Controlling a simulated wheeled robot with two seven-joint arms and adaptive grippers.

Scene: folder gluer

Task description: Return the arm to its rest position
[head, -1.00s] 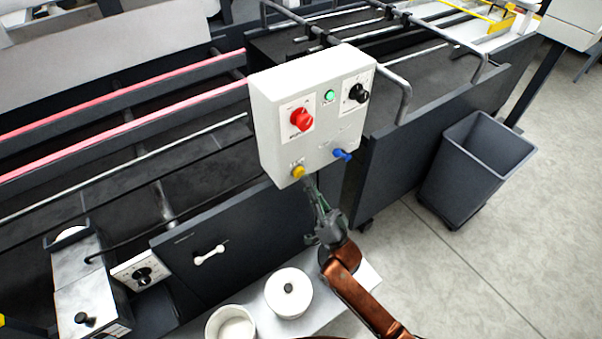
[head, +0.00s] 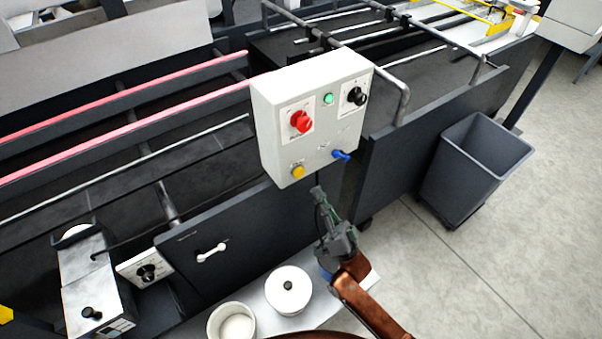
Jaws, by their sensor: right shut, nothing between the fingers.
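My right arm (head: 365,305) comes in from the bottom, copper-coloured, with a dark grey gripper (head: 318,192) at its end. The gripper is shut and empty, its tips pointing up just below the white control box (head: 310,118). A gap shows between the tips and the box's yellow button (head: 297,172). The box also carries a red knob (head: 301,121), a green button (head: 328,99), a black rotary knob (head: 357,96) and a blue lever (head: 341,155). My left gripper is out of view.
A grey bin (head: 470,165) stands on the floor at the right. A lidded white pot (head: 288,290) and an open white pot (head: 231,322) stand on a light shelf below the machine. A dark panel with a white handle (head: 211,252) is left of the arm.

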